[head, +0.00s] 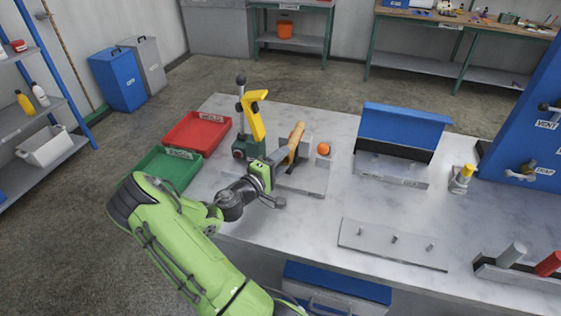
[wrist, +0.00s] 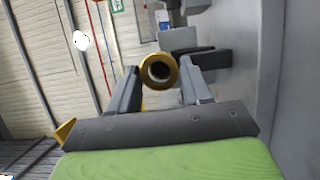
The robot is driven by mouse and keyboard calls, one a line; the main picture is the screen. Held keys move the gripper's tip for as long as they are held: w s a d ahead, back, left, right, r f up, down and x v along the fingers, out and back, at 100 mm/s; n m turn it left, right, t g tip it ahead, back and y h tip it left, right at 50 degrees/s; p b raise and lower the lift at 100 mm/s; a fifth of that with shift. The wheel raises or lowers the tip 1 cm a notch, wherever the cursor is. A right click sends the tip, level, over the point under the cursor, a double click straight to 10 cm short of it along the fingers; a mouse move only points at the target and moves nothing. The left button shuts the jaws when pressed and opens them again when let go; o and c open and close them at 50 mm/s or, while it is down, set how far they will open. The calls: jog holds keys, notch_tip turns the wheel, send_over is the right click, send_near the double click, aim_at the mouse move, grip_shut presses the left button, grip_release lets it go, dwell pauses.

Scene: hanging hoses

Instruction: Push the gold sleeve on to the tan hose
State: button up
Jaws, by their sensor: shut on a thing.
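The gold sleeve (wrist: 159,71) shows end-on in the wrist view as a gold ring with a dark hollow middle. It sits between the two grey fingers of my gripper (wrist: 160,84), which is shut on it. In the head view my gripper (head: 283,163) is low over the table, at the foot of a tilted tan tube (head: 297,133), which looks like the tan hose. The fingers and wrist hide where sleeve and tube come together there, so I cannot tell whether they touch. The hose is not clear in the wrist view.
A yellow-handled tool (head: 254,112) stands close left of my gripper, and an orange ball (head: 323,149) lies to its right. Red (head: 213,146) and green (head: 163,180) trays sit left. A blue-backed stand (head: 402,125) and a pegged plate (head: 370,246) are right.

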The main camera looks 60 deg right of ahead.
jog(key=shift+d+r, duration=0.3)
jog(key=shift+r, duration=0.15)
dwell(1.3)
jog(key=shift+s+a+f+b, duration=0.15)
jog(key=shift+a+f+b, duration=0.2)
jog(key=shift+f+b, duration=0.25)
dwell(0.3)
jog(key=shift+s+a, duration=0.1)
jog(key=shift+a, duration=0.1)
jog(key=shift+s+a+b, duration=0.15)
jog(key=shift+a+b, duration=0.3)
jog(key=shift+a, duration=1.15)
